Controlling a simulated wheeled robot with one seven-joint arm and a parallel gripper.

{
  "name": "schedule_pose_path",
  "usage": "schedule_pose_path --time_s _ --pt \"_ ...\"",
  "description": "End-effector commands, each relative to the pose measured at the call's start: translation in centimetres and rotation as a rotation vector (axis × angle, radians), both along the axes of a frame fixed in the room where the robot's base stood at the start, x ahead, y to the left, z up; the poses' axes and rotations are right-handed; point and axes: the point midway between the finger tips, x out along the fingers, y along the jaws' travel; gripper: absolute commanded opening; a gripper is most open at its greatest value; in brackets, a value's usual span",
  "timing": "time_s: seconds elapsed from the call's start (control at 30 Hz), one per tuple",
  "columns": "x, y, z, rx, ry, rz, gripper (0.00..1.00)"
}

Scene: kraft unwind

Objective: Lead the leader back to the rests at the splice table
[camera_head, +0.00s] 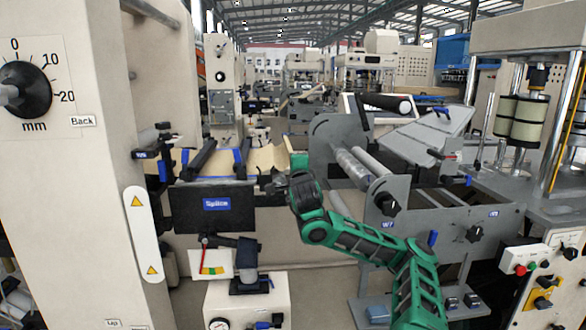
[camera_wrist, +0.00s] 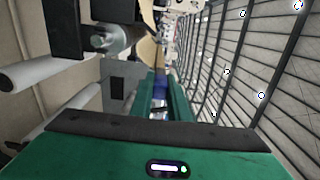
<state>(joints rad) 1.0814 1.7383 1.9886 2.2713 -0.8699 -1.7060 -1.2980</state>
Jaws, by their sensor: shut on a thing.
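The splice table (camera_head: 190,208) stands left of centre, with a dark front panel bearing a blue "Splice" label. The tan kraft leader (camera_head: 262,157) shows behind and above it. A tan strip of it also shows in the wrist view (camera_wrist: 147,50), beyond the fingers. Dark bars with blue parts (camera_head: 202,157) stand on the table; I cannot tell which are the rests.
A grey unwind frame (camera_head: 335,135) with rollers and black knobs stands right of my arm. A cream machine column (camera_head: 85,200) with a dial fills the left. A cream cabinet (camera_head: 240,305) stands below the table. A press (camera_head: 530,60) stands at the right.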

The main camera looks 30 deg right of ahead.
Motion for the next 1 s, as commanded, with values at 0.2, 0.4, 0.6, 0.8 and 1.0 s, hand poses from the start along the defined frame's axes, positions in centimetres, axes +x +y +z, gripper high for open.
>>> schedule_pose_path --time_s 0.2,0.4,0.6,0.8,1.0 --pt "0.9 1.9 0.5 -0.004 -0.001 0.001 0.00" --pt "1.8 3.5 0.9 -0.004 -0.001 0.001 0.00" --pt "2.2 4.4 1.1 -0.001 -0.002 0.001 0.00" --pt "2.3 4.4 1.1 0.000 -0.002 0.000 0.00" --pt "2.5 4.9 1.1 -0.001 -0.002 0.001 0.00"
